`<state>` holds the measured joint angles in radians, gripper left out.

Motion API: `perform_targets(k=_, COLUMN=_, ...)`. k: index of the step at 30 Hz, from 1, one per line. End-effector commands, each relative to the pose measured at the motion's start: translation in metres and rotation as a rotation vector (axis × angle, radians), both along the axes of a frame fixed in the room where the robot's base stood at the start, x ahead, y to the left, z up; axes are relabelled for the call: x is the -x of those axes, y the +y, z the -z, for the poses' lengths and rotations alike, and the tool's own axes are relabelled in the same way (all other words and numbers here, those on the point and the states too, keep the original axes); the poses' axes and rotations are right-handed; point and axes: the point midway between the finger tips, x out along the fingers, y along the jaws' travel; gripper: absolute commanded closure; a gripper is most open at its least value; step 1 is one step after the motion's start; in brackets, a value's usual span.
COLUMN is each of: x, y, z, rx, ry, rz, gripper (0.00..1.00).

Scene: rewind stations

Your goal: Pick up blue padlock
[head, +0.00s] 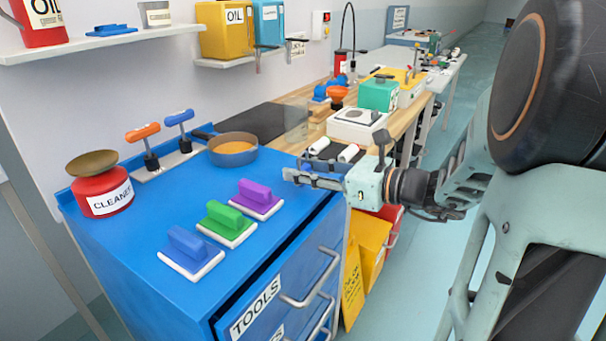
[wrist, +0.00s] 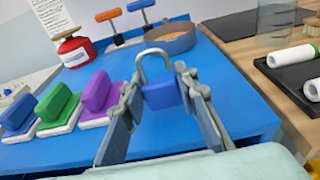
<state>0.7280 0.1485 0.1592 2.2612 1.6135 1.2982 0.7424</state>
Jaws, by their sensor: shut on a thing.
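The blue padlock (wrist: 162,95) with a grey shackle is upright between the fingers of my gripper (wrist: 158,88) in the wrist view. The fingers are shut on its blue body, one on each side, and the shackle points up. In the head view my gripper (head: 312,180) is over the right edge of the blue tool cabinet (head: 150,222), pointing left. The padlock cannot be made out clearly there. In the wrist view the padlock appears in front of the blue top, and its height above it is hard to tell.
Purple (head: 256,195), green (head: 226,219) and blue (head: 187,248) blocks on white pads stand left of my gripper. A pan (head: 232,155), two levers (head: 147,148) and a red cleaner can (head: 103,195) are farther back. White rolls (head: 348,153) lie beyond my gripper. The cabinet top's middle is clear.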

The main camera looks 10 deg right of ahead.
Motion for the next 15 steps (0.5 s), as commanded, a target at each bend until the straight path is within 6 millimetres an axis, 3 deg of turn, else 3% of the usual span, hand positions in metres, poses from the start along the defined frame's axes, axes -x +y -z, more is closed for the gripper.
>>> perform_targets(k=4, x=0.008, y=-0.005, z=-0.031, rx=0.004, ry=-0.004, rz=0.003, gripper=1.00)
perform_targets(k=11, x=0.048, y=-0.025, z=-0.085, rx=0.005, ry=-0.005, rz=0.004, gripper=1.00)
perform_targets(k=15, x=0.080, y=-0.042, z=-0.096, rx=0.001, ry=-0.003, rz=0.005, gripper=1.00)
